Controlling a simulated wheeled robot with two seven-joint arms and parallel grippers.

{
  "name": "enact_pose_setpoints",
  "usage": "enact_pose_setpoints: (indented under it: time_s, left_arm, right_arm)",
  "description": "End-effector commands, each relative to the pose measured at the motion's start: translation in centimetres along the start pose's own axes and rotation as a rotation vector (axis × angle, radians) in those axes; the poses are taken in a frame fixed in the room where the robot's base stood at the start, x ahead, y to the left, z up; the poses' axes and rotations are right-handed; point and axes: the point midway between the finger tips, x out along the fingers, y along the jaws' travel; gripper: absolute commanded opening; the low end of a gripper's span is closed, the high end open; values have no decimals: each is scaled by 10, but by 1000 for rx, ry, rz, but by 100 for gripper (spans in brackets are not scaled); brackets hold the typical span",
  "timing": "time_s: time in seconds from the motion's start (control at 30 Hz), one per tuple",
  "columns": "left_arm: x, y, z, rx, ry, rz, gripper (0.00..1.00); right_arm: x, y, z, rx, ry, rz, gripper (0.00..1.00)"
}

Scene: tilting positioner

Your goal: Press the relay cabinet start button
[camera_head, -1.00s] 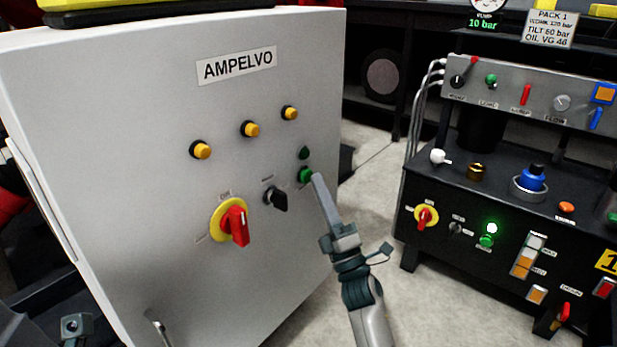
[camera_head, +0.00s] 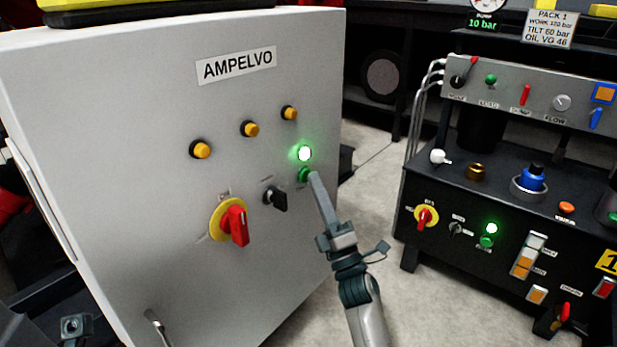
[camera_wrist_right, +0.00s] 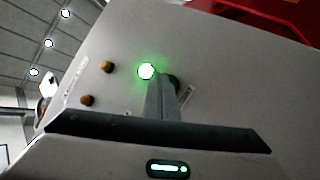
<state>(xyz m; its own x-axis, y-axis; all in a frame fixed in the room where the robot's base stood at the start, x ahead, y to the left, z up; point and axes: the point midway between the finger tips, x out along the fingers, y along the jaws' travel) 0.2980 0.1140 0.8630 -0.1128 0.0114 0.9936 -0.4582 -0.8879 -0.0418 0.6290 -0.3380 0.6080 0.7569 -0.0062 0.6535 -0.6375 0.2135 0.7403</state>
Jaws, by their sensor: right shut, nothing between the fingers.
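The relay cabinet (camera_head: 130,130) is a light grey box with an AMPELVO label, at the left of the head view. On its front is a green start button (camera_head: 304,175), with a lit green lamp (camera_head: 304,153) just above it. My right gripper (camera_head: 314,178) is shut and empty, its fingertips at the button and seemingly touching it. In the wrist view the shut fingers (camera_wrist_right: 160,98) partly cover the green button (camera_wrist_right: 174,82), beside the glowing lamp (camera_wrist_right: 146,71). My left gripper (camera_head: 75,328) shows only in small part at the lower left corner.
The cabinet also carries a red and yellow rotary switch (camera_head: 236,224), a black selector (camera_head: 276,197) and yellow knobs (camera_head: 251,129). A black hydraulic panel (camera_head: 500,190) with many controls stands at right. Bare floor (camera_head: 372,200) lies between them.

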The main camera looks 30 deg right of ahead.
Motion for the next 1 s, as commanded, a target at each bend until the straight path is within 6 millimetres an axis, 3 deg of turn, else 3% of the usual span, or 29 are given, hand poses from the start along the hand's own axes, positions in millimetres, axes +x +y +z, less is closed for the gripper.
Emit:
enact_pose_setpoints:
  time_s: [1.0]
  left_arm:
    - [6,0,1,0,1,2,81]
  right_arm:
    - [-13,10,9,0,0,0,0]
